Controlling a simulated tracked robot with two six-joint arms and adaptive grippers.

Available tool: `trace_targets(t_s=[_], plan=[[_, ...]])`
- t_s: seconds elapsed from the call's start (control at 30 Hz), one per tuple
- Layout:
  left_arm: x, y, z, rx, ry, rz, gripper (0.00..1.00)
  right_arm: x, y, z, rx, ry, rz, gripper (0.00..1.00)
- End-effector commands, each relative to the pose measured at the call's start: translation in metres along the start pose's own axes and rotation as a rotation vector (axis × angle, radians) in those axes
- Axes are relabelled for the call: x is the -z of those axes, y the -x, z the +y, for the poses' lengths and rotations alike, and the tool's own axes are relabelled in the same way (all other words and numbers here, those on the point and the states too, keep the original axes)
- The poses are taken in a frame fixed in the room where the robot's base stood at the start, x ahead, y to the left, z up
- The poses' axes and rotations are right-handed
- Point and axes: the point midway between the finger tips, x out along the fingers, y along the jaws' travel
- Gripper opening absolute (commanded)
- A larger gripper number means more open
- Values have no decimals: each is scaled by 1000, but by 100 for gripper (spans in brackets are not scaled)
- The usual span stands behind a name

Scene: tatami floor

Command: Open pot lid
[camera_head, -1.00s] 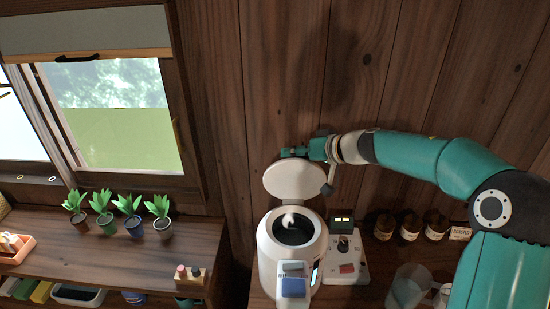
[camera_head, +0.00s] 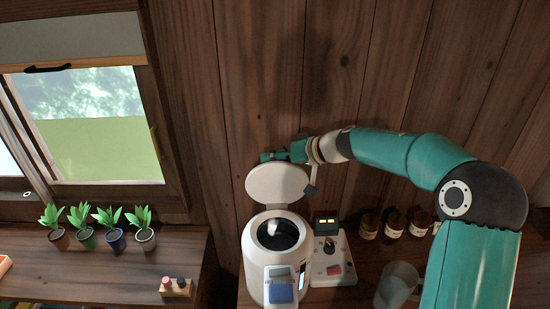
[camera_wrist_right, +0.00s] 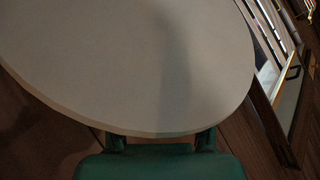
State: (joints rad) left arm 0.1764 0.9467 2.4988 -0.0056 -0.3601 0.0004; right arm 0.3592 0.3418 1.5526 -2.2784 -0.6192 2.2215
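The white electric pot (camera_head: 268,262) stands on the wooden counter, and its dark round opening shows. Its round white lid (camera_head: 277,184) is raised, tilted up behind the opening. My right gripper (camera_head: 268,156) is at the lid's top edge, seen from the side. In the right wrist view the pale lid (camera_wrist_right: 140,60) fills most of the picture, with two dark finger parts (camera_wrist_right: 160,138) at its lower rim. Whether the fingers grip the lid or only touch it cannot be told. My left gripper is in neither view.
A small device (camera_head: 330,255) with a lit display stands right of the pot. Brown jars (camera_head: 393,224) and a clear pitcher (camera_head: 396,285) are further right. Potted plants (camera_head: 97,228) stand on the left shelf. The wooden wall (camera_head: 260,80) is close behind the lid.

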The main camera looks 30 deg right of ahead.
Motion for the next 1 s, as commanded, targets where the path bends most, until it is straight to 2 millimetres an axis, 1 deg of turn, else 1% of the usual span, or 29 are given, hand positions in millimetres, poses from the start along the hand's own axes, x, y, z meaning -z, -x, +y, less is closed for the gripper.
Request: trace_targets(t_s=[0.3, 0.47, 0.57, 0.8, 0.9, 1.0], plan=[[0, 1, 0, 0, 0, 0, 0, 3, 3, -2, 3, 1, 5, 53], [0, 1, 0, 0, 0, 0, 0, 3, 14, -2, 3, 1, 6, 53], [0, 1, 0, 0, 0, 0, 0, 4, 30, -2, 0, 1, 8, 53], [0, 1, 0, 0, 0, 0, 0, 3, 79, 0, -2, -1, 8, 53], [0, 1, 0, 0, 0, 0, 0, 2, 96, 0, -2, 1, 7, 53], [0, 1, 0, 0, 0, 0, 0, 2, 109, 0, -1, 1, 6, 53]])
